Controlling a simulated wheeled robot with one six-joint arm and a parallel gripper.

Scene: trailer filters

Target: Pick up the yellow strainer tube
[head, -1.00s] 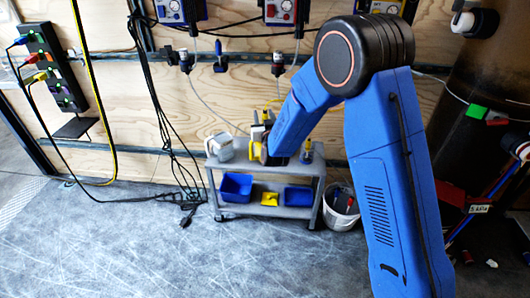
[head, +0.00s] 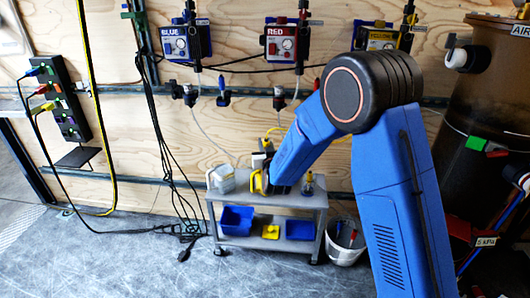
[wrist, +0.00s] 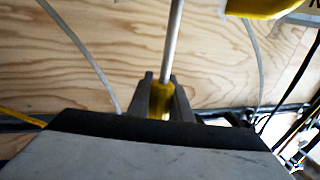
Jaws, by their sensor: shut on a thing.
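In the wrist view, my gripper (wrist: 160,92) is shut on a yellow piece (wrist: 161,101) with a thin grey rod rising from it, which I take for the yellow strainer tube. The rod (wrist: 174,45) stands nearly upright, slightly tilted, and leaves the top of the picture. The tube's lower end is hidden by the gripper body. In the head view, my blue arm reaches down to the top of the grey cart; the fingers and the held tube are too small and covered to make out.
The grey cart (head: 318,200) carries a white container (head: 222,180) on top and blue bins (head: 237,220) below. A white bucket (head: 346,243) stands to its right. Wall pump boxes marked BLUE (head: 183,42) and RED (head: 287,42) hang above, with hoses. Black cables hang left.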

